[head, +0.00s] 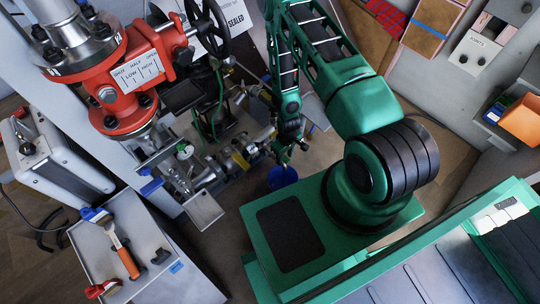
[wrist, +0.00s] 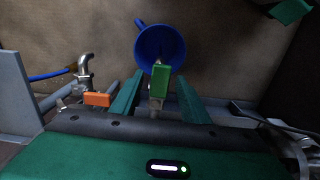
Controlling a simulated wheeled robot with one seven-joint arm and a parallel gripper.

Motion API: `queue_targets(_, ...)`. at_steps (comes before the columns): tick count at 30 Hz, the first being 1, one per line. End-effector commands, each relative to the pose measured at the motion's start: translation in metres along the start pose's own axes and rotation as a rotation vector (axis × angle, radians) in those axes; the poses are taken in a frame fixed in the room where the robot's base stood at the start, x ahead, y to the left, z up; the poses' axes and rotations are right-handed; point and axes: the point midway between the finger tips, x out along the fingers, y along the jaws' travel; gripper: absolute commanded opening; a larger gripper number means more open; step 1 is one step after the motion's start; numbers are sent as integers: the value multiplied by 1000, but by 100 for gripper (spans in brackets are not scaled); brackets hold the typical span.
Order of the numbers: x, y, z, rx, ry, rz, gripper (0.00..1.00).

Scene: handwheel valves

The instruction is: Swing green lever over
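The green lever (wrist: 161,82) stands upright in the wrist view, on a metal valve fitting below it. My gripper (wrist: 158,88) is open, with one dark green finger on each side of the lever and a visible gap to both. I cannot tell whether the fingertips reach past the lever in depth. In the head view my gripper (head: 291,147) hangs at the end of my green arm, over the pipework. The green lever is not clear there, being small and close to my gripper.
A blue bucket (wrist: 162,42) stands behind the green lever. An orange lever (wrist: 97,99) on a metal tap sits left of my fingers. In the head view, a red valve body (head: 135,85), a black handwheel (head: 211,30) and a grey tool cart (head: 110,245) stand to the left.

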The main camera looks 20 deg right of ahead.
Motion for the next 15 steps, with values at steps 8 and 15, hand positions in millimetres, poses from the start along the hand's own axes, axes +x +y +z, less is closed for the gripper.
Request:
queue_targets(8, 0, -1, 1, 3, -2, -1, 41)
queue_targets(15, -17, 0, 1, 4, -2, -1, 41)
